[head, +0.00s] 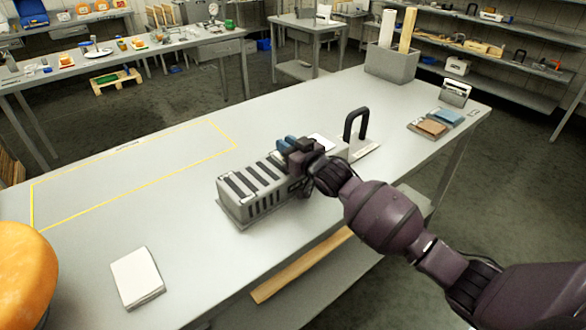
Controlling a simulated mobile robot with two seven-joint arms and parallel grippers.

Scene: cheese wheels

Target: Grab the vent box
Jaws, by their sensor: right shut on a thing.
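The vent box (252,191) is a grey box with dark slots on its top and front side. It sits on the grey worktable, near the middle of the head view. My right gripper (301,158) comes in from the right and is at the box's right end, shut on it. The gripper and wrist hide part of that end, so the exact contact is not clear. My left gripper is out of view.
A black handle (355,124) stands on a plate behind my right wrist. A white pad (137,277) and an orange cheese wheel (25,275) are at the near left. A grey bin (391,66) with rolls stands at the far end. The yellow-outlined area (130,170) is clear.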

